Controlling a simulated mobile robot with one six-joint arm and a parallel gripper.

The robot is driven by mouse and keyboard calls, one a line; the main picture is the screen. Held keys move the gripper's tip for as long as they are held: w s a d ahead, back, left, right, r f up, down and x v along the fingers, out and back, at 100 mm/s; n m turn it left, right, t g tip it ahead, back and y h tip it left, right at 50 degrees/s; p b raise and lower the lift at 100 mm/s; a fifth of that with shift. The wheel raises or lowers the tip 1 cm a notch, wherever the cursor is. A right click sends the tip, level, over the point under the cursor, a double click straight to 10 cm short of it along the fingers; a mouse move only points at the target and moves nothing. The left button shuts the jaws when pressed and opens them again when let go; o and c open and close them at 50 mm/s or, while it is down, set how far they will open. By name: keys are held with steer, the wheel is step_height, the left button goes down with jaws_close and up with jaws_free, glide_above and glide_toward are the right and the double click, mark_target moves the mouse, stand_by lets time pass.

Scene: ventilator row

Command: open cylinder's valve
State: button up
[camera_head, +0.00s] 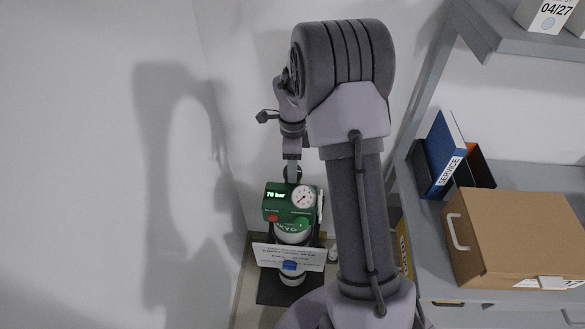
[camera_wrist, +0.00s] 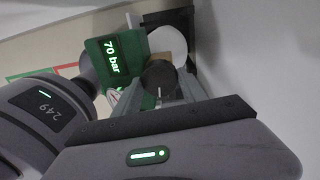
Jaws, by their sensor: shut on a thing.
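The cylinder (camera_head: 290,236) stands upright against the wall in the head view, white with a green head unit (camera_head: 274,206). Its display reads "70 bar", and a round gauge (camera_head: 304,197) sits beside it. The display also shows in the wrist view (camera_wrist: 111,57). A dark round valve knob (camera_wrist: 158,76) with a pale index line is between my fingers in the wrist view. My gripper (camera_wrist: 160,92) is shut on this knob. In the head view my gripper (camera_head: 292,168) is just above the green head, and the knob is mostly hidden there.
A white placard (camera_head: 289,257) with text is in front of the cylinder. To the right, a grey shelf unit (camera_head: 413,215) holds a cardboard box (camera_head: 515,238) and a blue service binder (camera_head: 443,150). The wall (camera_head: 90,150) on the left is bare.

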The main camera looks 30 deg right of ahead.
steer(key=m+b, duration=0.1)
steer(key=m, duration=0.3)
steer(key=shift+m+b, duration=0.7)
steer(key=shift+m, duration=1.4)
steer(key=o, duration=1.4)
steer(key=shift+c, duration=0.2)
steer(key=shift+r, duration=0.15)
step_height(320, 180, up, 17)
steer(key=d+p, duration=0.1)
steer(key=p, duration=0.5)
steer(key=shift+w+d+p, duration=0.15)
steer(key=shift+p, duration=0.2)
